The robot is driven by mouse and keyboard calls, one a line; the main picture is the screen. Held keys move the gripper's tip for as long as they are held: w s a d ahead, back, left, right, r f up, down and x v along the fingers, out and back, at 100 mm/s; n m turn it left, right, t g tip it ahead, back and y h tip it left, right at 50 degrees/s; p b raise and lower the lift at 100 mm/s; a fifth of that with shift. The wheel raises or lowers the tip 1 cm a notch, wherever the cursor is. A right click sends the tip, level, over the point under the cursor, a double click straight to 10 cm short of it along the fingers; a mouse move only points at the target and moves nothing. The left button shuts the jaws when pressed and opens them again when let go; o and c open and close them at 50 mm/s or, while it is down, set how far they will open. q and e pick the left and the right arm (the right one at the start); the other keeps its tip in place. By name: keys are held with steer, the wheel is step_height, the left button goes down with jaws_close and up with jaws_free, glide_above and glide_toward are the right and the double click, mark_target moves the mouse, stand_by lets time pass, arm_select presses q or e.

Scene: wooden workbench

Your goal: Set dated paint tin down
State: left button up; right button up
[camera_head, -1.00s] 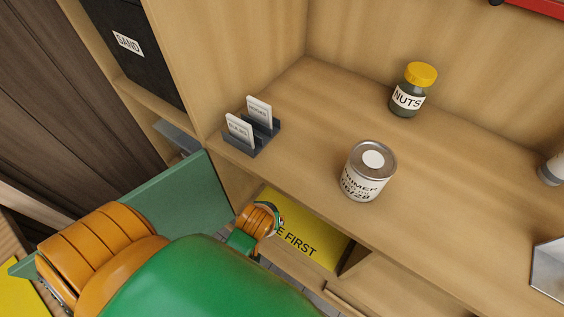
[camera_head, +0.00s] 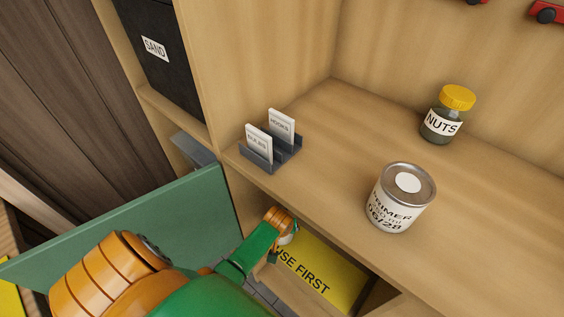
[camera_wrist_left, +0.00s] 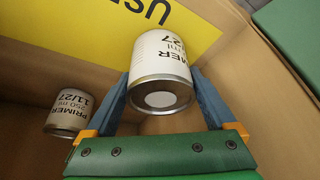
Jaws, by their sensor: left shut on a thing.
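My left gripper (camera_wrist_left: 160,78) is shut on a white primer tin (camera_wrist_left: 160,62) with a metal lid. Its label is partly cut off and ends in /27. In the left wrist view it is held over or against the yellow USE FIRST sheet (camera_wrist_left: 130,12); contact is unclear. A second primer tin (camera_wrist_left: 72,112), dated 11/27, is to the left, apart from the gripper. My right gripper is not in view.
A primer tin dated 06/28 (camera_head: 400,200), a NUTS jar (camera_head: 447,115) and a card holder (camera_head: 268,155) stand on the bench top. A green panel (camera_head: 140,225) stands left of the compartment. Wooden compartment walls (camera_wrist_left: 262,95) are close to the gripper.

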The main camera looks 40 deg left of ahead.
arm_select(q)
steer(key=o, duration=1.5)
steer(key=shift+s+r+p, duration=0.1)
steer(key=shift+r+p, duration=0.2)
steer(key=shift+r, duration=0.1)
steer(key=p+v, duration=0.3)
steer(key=v, duration=0.4)
steer(key=shift+d, duration=0.1)
steer(key=shift+f, duration=0.1)
